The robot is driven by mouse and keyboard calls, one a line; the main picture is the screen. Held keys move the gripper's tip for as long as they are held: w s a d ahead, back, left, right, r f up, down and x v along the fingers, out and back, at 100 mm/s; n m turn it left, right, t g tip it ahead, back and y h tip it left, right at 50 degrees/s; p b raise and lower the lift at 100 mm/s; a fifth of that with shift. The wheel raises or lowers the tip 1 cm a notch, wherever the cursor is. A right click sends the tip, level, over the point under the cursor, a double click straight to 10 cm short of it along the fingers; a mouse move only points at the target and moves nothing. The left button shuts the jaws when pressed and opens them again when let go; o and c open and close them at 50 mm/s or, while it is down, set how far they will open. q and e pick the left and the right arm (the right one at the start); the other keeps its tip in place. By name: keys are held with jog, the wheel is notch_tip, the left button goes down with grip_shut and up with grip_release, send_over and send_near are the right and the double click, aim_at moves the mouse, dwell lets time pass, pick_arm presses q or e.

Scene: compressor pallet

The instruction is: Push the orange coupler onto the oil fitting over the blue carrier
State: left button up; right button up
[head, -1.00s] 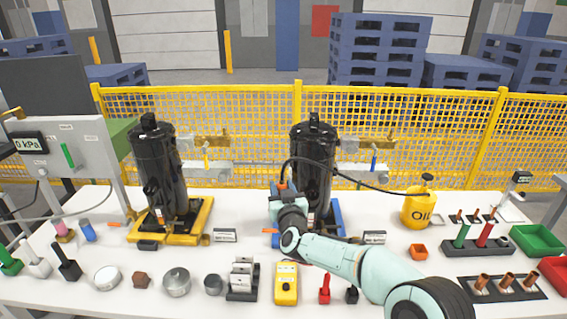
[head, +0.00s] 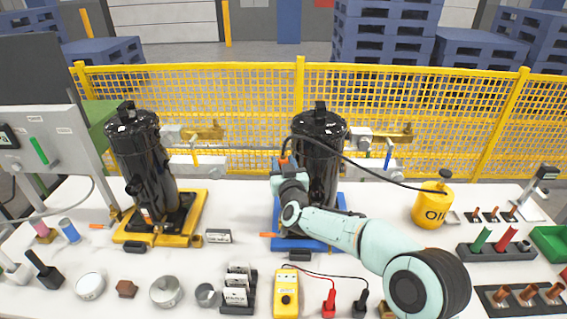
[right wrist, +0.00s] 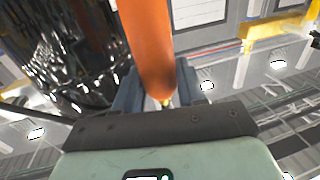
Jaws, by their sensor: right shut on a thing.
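The orange coupler (head: 284,159) is in my right gripper (head: 282,166), which is shut on it at the left side of the black compressor (head: 320,160). The coupler also shows large and upright in the right wrist view (right wrist: 150,45), between the fingers, with the black compressor body (right wrist: 65,45) to its left. A black hose (head: 375,172) runs from the coupler to the yellow oil can (head: 432,205). The compressor stands on the blue carrier (head: 300,244), partly covered by my right arm. I cannot make out the oil fitting. My left gripper is not in view.
A second compressor (head: 142,165) stands on a yellow carrier (head: 134,233) at left. A yellow meter (head: 286,293), tins and plug racks fill the table front. A yellow mesh fence (head: 240,110) closes off the back.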

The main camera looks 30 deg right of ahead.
jog(key=shift+f+b, duration=0.7)
notch_tip(320, 180, down, 3)
jog(key=b, duration=0.2)
jog(key=shift+f+b, duration=0.15)
jog(key=shift+b, duration=0.2)
jog(key=shift+f+b, duration=0.5)
dwell(0.7)
